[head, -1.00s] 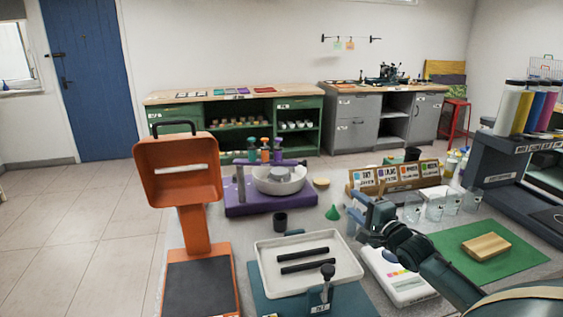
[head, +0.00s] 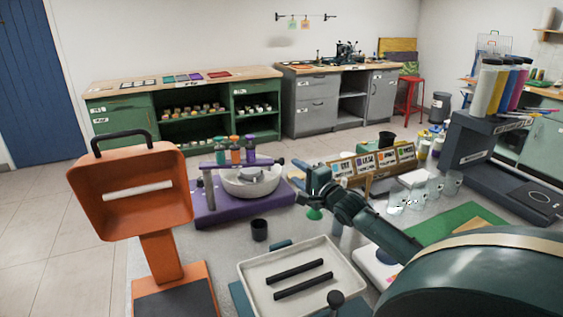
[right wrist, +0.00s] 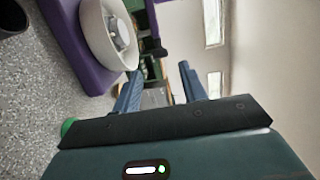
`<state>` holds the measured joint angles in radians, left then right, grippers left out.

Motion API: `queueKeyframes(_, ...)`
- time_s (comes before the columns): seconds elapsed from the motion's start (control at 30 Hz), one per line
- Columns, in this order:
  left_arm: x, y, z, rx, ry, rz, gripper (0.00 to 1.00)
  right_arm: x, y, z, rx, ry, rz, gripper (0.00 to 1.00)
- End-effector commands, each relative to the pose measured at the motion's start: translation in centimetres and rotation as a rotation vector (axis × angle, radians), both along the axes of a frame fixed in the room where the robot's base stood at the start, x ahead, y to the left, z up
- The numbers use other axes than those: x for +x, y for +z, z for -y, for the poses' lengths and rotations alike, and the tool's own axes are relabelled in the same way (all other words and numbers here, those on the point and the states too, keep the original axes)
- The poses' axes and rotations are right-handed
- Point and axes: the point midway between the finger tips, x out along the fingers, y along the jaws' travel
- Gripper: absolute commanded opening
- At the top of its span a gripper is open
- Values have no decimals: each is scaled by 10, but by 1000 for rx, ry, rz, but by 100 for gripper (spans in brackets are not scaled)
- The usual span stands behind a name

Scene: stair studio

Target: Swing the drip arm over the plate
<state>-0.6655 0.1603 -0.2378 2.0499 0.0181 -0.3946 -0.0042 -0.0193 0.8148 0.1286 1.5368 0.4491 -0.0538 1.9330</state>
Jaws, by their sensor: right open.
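The purple drip arm (head: 225,163) runs from a post at the left of its purple base (head: 215,212) to a dark knob on the right. Three bottles, teal, orange and purple, stand on it. It lies along the back part of a white bowl (head: 262,188). A grey piece (head: 248,176) sits inside the bowl and may be the plate; the arm and rim partly hide it. My right gripper (head: 300,182) is open and empty, just right of the bowl and the arm's knob end. The right wrist view shows its blue fingers (right wrist: 160,88) apart, with the bowl (right wrist: 108,38) beside them.
A black cup (head: 259,230) stands in front of the base. A white tray (head: 330,252) with two black bars lies nearer. An orange stand (head: 140,195) rises at left. A card rack (head: 375,170) and clear cups (head: 425,188) are right of my gripper.

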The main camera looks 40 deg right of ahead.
Motion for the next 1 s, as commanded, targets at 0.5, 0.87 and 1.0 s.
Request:
queueKeyframes(0.5, 0, -1, 0, -1, -1, 0, 36, 70, 1, 10, -1, -1, 2, 42)
queueKeyframes(0.87, 0, -1, 1, -1, -1, 1, 36, 83, 0, 11, -1, 0, 0, 42)
queueKeyframes(1.0, 0, -1, 1, -1, -2, 1, 36, 83, 0, 11, -1, 0, -1, 42)
